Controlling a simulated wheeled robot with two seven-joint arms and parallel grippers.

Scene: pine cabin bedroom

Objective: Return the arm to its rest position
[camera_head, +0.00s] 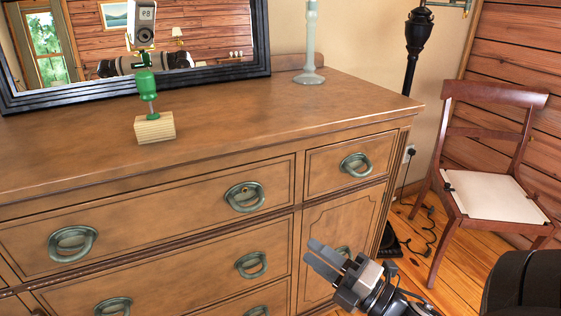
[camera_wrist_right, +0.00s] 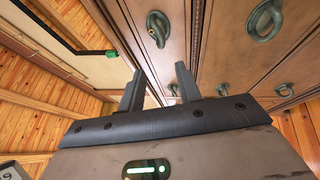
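My right gripper (camera_head: 311,250) is in front of the dresser's lower right part, low in the head view. Its two fingers point up and left. In the right wrist view the fingers (camera_wrist_right: 160,78) stand apart with nothing between them, so it is open and empty. The dresser's drawer fronts and ring handles show beyond the fingertips there. I cannot tell the exact gap between the fingertips and the dresser front. My left gripper is not in view.
The wooden dresser (camera_head: 230,122) fills the left and middle. On it are a green-handled tool (camera_head: 146,84) upright in a wooden block (camera_head: 155,127), a pale green stand (camera_head: 309,76) and a black-framed mirror (camera_head: 263,40). A chair (camera_head: 497,198) stands right; floor lies between.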

